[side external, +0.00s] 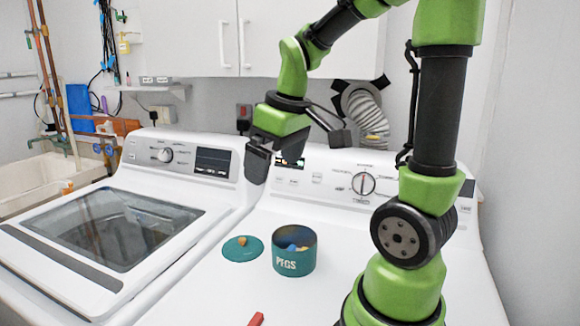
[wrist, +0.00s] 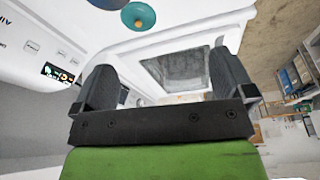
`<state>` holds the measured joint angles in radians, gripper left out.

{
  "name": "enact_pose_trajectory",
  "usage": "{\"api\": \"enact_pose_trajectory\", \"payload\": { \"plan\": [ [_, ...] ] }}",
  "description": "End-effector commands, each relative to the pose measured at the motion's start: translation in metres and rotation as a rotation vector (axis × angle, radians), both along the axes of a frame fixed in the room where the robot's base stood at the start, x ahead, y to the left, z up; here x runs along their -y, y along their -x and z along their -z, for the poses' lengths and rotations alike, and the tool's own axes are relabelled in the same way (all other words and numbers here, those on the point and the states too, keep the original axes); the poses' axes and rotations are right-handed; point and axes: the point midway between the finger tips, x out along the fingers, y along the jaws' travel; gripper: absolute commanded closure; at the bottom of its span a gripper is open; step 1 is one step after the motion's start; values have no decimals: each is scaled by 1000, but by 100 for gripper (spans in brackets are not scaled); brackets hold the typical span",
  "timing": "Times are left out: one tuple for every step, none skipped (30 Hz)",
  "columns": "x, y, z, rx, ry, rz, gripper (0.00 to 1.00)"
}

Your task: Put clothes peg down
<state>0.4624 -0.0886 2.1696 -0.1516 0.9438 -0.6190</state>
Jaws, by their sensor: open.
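My gripper (side external: 274,170) is open and empty, raised above the back of the white machine top, left of its control panel. In the wrist view both dark fingers of the gripper (wrist: 160,62) stand wide apart with nothing between them. A red object, probably the clothes peg (side external: 256,319), lies on the white top at the bottom edge of the side view, partly cut off. It is well in front of and below my gripper. I cannot make it out in the wrist view.
A teal pot (side external: 294,262) marked PEGS stands open with blue and orange things inside. Its teal lid (side external: 240,253), with a wooden knob, lies left of it; the lid (wrist: 138,17) also shows in the wrist view. A glass-lidded washer (side external: 60,268) is at left.

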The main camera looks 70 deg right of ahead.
Motion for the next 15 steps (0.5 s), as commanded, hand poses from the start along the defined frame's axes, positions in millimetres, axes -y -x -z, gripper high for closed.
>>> {"api": "enact_pose_trajectory", "payload": {
  "plan": [
    [-25,6,-13,70,-13,10,0],
    [-37,10,-19,105,-28,24,0],
    [-52,17,-24,150,-56,43,0],
    [-63,22,-28,180,-77,56,0],
    [-72,28,-31,209,-102,68,0],
    [-83,36,-34,243,-134,83,0],
    [-91,41,-36,264,-159,92,0],
    [-97,46,-38,284,-183,100,0],
    [-104,52,-39,306,-212,111,0],
    [-108,56,-39,318,-232,117,0],
    [-111,60,-40,329,-251,124,0],
    [-115,64,-40,340,-271,131,0],
    [-117,66,-40,346,-283,135,0],
    [-118,67,-40,350,-292,138,0],
    [-120,69,-40,354,-301,142,0]
  ]
}}
